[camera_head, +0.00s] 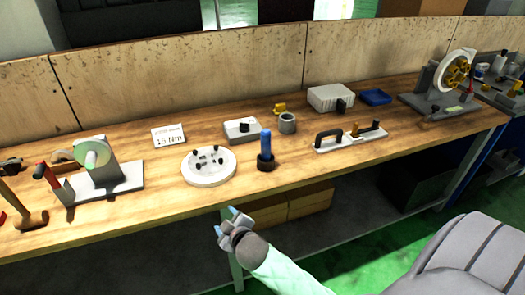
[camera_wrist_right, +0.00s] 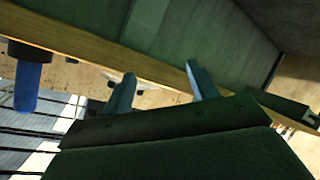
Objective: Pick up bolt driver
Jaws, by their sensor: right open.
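The bolt driver (camera_head: 265,143) appears to be the blue-handled tool standing upright in a dark round base (camera_head: 266,163) near the front edge of the workbench. Its blue handle also shows at the left of the right wrist view (camera_wrist_right: 27,88). My right gripper (camera_head: 226,220) is open and empty, in front of the bench edge, below and to the left of the bolt driver and apart from it. Its two fingers (camera_wrist_right: 160,70) show spread in the right wrist view. My left gripper is not in view.
A white round plate (camera_head: 208,177) with small black parts lies left of the driver. A grey ring (camera_head: 287,123) and grey box with black knob (camera_head: 241,128) stand behind it. A base with black handle (camera_head: 348,138) is to the right. The bench edge (camera_head: 150,212) lies close to my right gripper.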

